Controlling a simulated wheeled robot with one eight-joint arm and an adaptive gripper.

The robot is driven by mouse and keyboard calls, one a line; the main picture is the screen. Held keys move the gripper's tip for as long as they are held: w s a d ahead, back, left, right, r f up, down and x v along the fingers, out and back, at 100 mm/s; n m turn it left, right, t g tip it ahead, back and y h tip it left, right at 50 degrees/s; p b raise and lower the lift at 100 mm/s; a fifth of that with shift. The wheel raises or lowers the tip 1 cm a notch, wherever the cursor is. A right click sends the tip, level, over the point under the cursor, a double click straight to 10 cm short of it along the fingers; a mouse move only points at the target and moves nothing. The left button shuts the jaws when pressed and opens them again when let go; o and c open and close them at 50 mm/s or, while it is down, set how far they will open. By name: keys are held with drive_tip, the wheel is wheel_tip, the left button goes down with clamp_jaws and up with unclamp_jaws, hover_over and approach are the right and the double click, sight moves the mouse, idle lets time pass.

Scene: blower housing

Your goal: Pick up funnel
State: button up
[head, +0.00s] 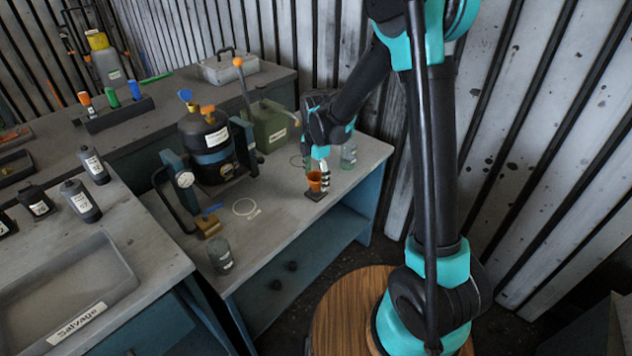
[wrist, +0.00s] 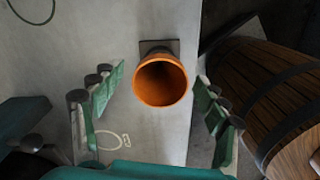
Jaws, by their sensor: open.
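The orange funnel (head: 314,181) stands near the front right edge of the grey workbench, on a small dark base. In the wrist view I look down into its round open mouth (wrist: 160,82). My gripper (head: 321,170) is just above and beside the funnel in the head view. In the wrist view my gripper (wrist: 158,100) is open, with one finger on each side of the funnel. There are visible gaps between both fingers and the funnel. The funnel's lower part is mostly hidden beneath its rim.
A dark canister with a gauge (head: 208,146) and a green box with a lever (head: 268,126) stand to the left. A wooden barrel (wrist: 285,100) lies beyond the bench edge.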

drive_tip(key=shift+f, duration=0.5)
drive_tip(key=c, duration=1)
drive_tip(key=shift+r, duration=0.1)
